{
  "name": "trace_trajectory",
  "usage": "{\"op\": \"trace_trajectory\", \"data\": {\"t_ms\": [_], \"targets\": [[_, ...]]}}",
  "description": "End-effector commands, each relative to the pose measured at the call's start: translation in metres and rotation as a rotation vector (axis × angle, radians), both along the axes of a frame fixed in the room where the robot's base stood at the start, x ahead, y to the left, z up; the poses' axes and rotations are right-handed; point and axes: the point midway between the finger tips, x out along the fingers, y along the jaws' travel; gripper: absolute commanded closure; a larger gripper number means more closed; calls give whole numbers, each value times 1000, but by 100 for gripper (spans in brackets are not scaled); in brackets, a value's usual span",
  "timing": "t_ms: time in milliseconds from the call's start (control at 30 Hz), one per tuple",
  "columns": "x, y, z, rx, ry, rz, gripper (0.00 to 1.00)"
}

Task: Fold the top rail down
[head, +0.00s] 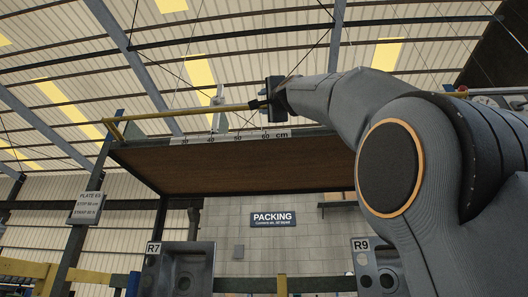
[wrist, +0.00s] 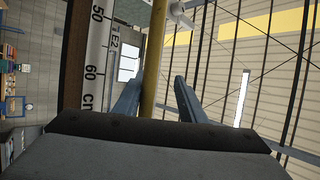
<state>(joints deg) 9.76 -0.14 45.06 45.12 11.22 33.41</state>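The top rail (head: 180,113) is a thin yellow bar along the upper front of a rack, above its brown panel (head: 240,168). It is raised, and its right part is hidden behind my gripper and arm. My gripper (head: 259,102) is at the rail near the 60 mark of the scale. In the wrist view my gripper (wrist: 157,88) is open, with its two fingers apart. The yellow rail (wrist: 154,60) runs between them, nearer the left finger, with a gap at the right one. Whether either finger touches it I cannot tell.
A white scale strip (head: 235,137) marked in cm lies just below the rail. A pale wing-shaped fitting (head: 219,110) stands at the rail, left of my gripper. Grey R7 (head: 178,268) and R9 units are below.

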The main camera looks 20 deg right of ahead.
Motion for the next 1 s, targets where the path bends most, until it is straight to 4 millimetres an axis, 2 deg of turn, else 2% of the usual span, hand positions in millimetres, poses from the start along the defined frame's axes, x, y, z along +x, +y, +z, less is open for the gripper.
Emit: {"op": "trace_trajectory", "data": {"t_ms": [67, 533, 733, 1000], "targets": [[-9, 1, 0, 0, -9, 0, 68], [-60, 2, -36, -1, -12, 0, 68], [-69, 2, -41, -2, -13, 1, 68], [-68, 1, -42, -2, -9, 0, 68]]}}
